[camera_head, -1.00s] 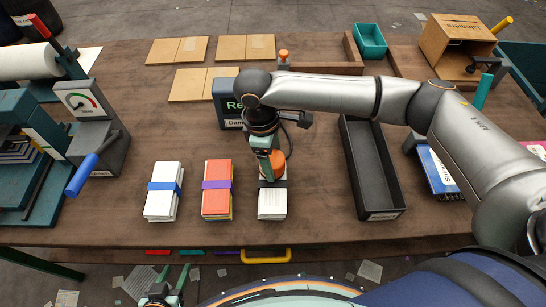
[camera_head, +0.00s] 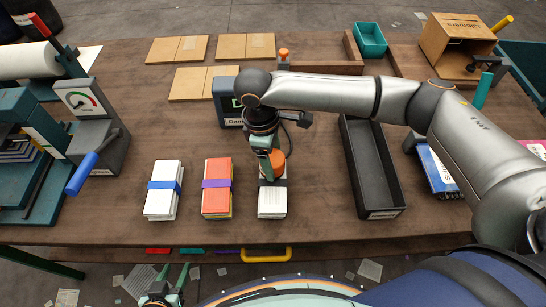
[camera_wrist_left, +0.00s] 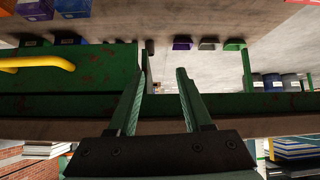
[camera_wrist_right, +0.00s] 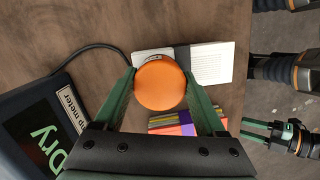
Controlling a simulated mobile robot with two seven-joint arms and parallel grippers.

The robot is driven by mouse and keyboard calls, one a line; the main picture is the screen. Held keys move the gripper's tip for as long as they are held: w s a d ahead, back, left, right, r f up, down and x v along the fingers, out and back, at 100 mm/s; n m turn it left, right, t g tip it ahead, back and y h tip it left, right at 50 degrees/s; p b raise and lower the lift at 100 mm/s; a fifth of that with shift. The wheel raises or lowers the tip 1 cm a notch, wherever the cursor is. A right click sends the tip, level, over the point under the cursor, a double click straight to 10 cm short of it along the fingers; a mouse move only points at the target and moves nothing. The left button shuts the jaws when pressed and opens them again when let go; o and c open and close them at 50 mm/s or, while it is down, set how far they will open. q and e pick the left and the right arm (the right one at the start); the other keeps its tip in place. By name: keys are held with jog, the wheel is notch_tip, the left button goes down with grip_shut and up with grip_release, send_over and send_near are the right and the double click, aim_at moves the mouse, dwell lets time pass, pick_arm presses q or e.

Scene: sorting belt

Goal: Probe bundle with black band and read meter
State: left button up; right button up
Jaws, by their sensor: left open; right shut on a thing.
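The bundle with the black band (camera_head: 272,204) is a white stack of paper on the bench, rightmost of three bundles. My right gripper (camera_head: 268,174) is above its far part, shut on the orange-topped probe (camera_wrist_right: 160,83). The probe is over the bundle's edge; its tip is hidden, so contact cannot be told. The damp meter (camera_head: 229,103) stands behind, and its screen reads "Dry" in green in the right wrist view (camera_wrist_right: 42,140). A cable runs from the meter toward the probe. My left gripper (camera_wrist_left: 160,80) is open and empty, low before the bench.
A white bundle with a blue band (camera_head: 163,203) and an orange bundle with a purple band (camera_head: 217,203) lie to the left. An empty black tray (camera_head: 385,214) is on the right. A dial press (camera_head: 100,140) with a blue handle stands at left.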

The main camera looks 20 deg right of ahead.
jog(key=shift+s+f, duration=0.1)
jog(key=shift+f, duration=0.05)
notch_tip(320, 180, up, 3)
jog(key=p, duration=0.4)
jog(key=shift+r+p, duration=0.8)
jog(key=shift+r, duration=1.8)
